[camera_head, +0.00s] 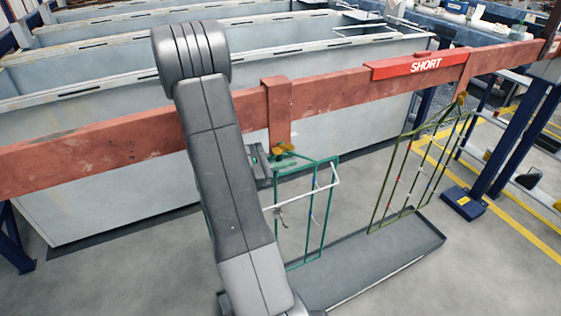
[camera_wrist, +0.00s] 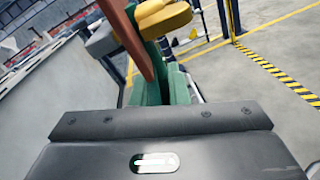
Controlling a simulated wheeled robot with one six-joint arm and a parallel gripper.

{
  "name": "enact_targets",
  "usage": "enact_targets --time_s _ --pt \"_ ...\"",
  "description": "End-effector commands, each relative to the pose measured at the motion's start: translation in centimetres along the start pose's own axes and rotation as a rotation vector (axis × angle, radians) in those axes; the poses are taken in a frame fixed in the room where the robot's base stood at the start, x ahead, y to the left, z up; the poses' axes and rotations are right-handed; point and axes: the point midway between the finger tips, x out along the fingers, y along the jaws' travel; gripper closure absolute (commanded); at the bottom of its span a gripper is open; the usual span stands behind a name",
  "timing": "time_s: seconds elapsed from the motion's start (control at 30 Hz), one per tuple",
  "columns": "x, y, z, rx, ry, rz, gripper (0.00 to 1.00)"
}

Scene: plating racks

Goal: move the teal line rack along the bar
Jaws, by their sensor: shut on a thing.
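The teal line rack (camera_head: 322,205) is an open wire frame. It hangs upright below the red-brown bar (camera_head: 340,92), under a hanger plate (camera_head: 279,112) with a yellow-orange knob at its foot. My gripper (camera_head: 264,163) is at the top left of the rack and is shut on it. My arm hides the rack's left part. In the wrist view, the teal upright (camera_wrist: 152,82) rises just beyond my gripper's dark body, below a yellow knob (camera_wrist: 165,18).
An olive-green rack (camera_head: 406,172) hangs farther right on the bar. A grey tray (camera_head: 385,262) lies below the racks. Long tanks (camera_head: 90,185) stand behind. A blue post (camera_head: 515,140) stands at right.

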Motion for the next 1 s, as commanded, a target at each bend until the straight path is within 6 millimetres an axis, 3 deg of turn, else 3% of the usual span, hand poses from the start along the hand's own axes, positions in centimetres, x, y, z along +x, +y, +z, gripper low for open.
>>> enact_targets --time_s 0.7,1.0 --pt "3.4 0.6 0.4 0.006 -0.006 0.001 1.00" --pt "3.7 0.6 0.5 0.006 -0.006 0.002 1.00"
